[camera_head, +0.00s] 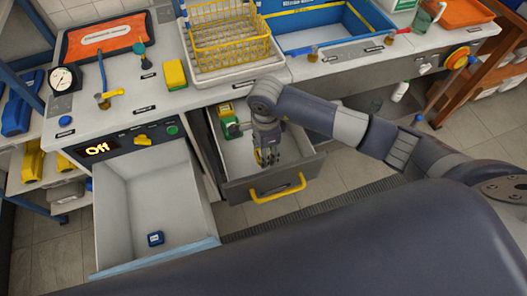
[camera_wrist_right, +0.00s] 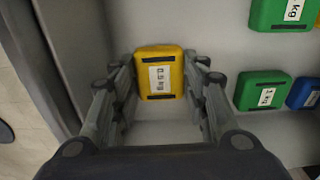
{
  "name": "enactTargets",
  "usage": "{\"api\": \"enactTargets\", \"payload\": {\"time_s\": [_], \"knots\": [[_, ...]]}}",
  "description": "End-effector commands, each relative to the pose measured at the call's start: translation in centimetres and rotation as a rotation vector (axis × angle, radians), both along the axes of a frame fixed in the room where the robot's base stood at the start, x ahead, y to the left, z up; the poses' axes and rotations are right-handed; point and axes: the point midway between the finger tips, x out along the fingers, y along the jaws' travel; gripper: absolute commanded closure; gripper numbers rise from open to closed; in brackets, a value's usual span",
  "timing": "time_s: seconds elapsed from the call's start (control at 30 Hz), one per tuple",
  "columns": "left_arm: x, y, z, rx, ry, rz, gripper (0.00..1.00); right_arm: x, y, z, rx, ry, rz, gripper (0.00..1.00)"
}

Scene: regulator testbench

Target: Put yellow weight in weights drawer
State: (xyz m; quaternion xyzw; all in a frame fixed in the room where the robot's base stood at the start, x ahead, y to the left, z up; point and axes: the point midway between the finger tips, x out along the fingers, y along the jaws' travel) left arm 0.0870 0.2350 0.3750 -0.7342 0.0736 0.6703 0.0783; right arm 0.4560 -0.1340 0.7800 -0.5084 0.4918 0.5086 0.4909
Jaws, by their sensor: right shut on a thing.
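The yellow weight (camera_wrist_right: 160,73), a block with a 0.5 kg label, sits between the two fingers of my right gripper (camera_wrist_right: 160,88) in the right wrist view. The fingers are shut on its sides. In the head view my right gripper (camera_head: 266,158) reaches down into the drawer with the yellow handle (camera_head: 278,188), and a bit of yellow shows between the fingers. This drawer is open and holds green weights (camera_wrist_right: 262,90) and a blue weight (camera_wrist_right: 304,93). Whether the yellow weight touches the drawer floor is unclear. My left gripper is out of view.
A second open drawer (camera_head: 150,185) on the left holds a small blue weight (camera_head: 155,238). The bench above carries a yellow basket (camera_head: 230,42), a yellow sponge-like block (camera_head: 175,74), a gauge (camera_head: 63,80) and an orange tray (camera_head: 104,36).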

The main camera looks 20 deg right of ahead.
Motion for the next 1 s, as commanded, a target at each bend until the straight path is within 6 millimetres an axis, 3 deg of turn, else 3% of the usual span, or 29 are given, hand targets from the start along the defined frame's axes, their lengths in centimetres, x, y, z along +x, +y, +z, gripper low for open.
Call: {"api": "enactTargets", "payload": {"time_s": [0.4,0.77,0.8,0.87,1.0], "knots": [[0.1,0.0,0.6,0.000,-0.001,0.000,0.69,0.0,0.1,-4.1,0.002,-0.001,0.000,1.00],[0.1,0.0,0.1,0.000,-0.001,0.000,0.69,0.1,0.0,-4.6,0.001,-0.004,0.001,1.00],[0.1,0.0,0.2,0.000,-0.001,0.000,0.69,0.1,0.0,-4.5,0.001,-0.002,0.000,0.52],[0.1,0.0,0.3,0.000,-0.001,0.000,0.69,0.1,0.0,-4.5,0.001,-0.002,0.000,0.39],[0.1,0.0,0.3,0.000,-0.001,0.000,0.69,0.0,0.0,-4.5,0.001,-0.001,0.000,0.39]]}}
